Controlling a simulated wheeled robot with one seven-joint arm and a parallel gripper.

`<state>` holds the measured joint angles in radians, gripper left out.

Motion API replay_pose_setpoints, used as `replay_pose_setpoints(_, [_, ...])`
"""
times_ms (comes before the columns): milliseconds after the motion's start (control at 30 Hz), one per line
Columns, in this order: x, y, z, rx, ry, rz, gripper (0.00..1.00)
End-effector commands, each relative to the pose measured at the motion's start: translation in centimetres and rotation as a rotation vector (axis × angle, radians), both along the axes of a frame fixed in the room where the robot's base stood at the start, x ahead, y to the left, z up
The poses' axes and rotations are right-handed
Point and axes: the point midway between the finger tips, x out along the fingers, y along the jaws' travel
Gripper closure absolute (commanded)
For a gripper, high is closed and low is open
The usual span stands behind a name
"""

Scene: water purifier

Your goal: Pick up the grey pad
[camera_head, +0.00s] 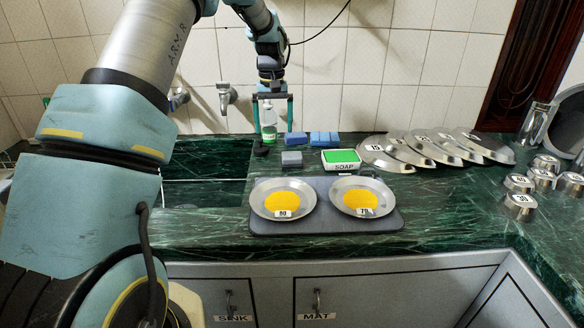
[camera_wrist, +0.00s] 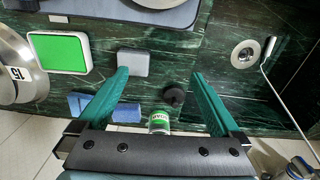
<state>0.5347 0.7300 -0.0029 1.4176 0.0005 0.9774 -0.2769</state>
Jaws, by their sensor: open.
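The grey pad (camera_head: 292,158) is a small block lying flat on the dark green counter, left of the green-topped soap dish (camera_head: 341,158). In the wrist view the grey pad (camera_wrist: 133,62) lies just beyond the left fingertip, partly overlapped by it. My gripper (camera_head: 273,126) hangs over the back of the counter, behind and a little left of the pad. Its two green fingers (camera_wrist: 160,73) are spread with nothing held between them. A bottle with a green label (camera_head: 268,124) shows between the fingers in the head view.
Blue sponges (camera_head: 324,138) lie behind the pad. A small black knob (camera_head: 261,149) stands to its left. A dark mat (camera_head: 325,226) with two plates lies in front. Tilted metal plates (camera_head: 433,150) stand at right. The sink (camera_head: 205,190) opens at left.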

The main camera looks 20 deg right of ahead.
Motion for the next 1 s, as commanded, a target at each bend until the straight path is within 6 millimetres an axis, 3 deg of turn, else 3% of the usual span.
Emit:
replay_pose_setpoints(33, [0.4, -2.0, -1.2, 0.003, 0.004, -0.012, 0.0])
replay_pose_setpoints(100, [0.6, -3.9, -1.8, 0.007, 0.008, -0.02, 0.0])
replay_pose_setpoints(233, [0.7, -5.8, -2.4, 0.01, 0.014, -0.025, 0.0])
replay_pose_setpoints(600, [0.8, -6.0, -7.0, 0.012, 0.015, -0.026, 0.0])
replay_pose_setpoints(833, [1.1, -6.0, -8.5, 0.011, 0.014, -0.026, 0.0])
replay_pose_setpoints(1000, [1.7, -6.2, -10.6, 0.012, 0.015, -0.026, 0.0])
